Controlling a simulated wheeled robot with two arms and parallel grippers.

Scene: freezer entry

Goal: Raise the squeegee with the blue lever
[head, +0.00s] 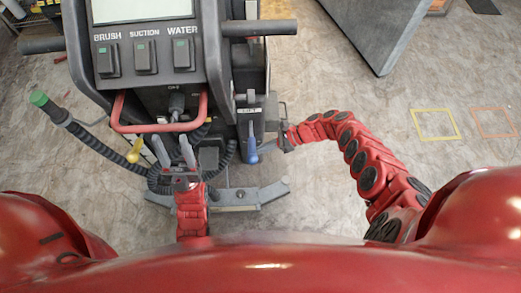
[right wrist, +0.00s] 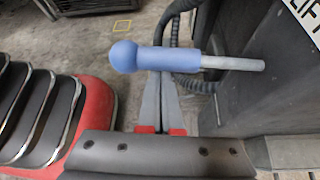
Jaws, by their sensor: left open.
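The blue lever (head: 253,155) hangs from the machine's side under the LIFT label. In the right wrist view, the blue lever (right wrist: 155,58) has a round knob at the left and a grey shaft running right into the panel. The squeegee (head: 240,197) is a curved grey bar low at the machine's foot. My right gripper (head: 269,145) is right beside the lever. In the right wrist view its fingers (right wrist: 161,82) lie close together, and the lever crosses in front of their tips; contact is unclear. My left gripper (head: 173,147) is open and empty below the red handle.
The console (head: 145,58) has BRUSH, SUCTION and WATER switches. A red loop handle (head: 160,127) juts out below it. A yellow-knobbed lever (head: 134,152), a green-tipped hose (head: 48,104) and black hoses are at the left.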

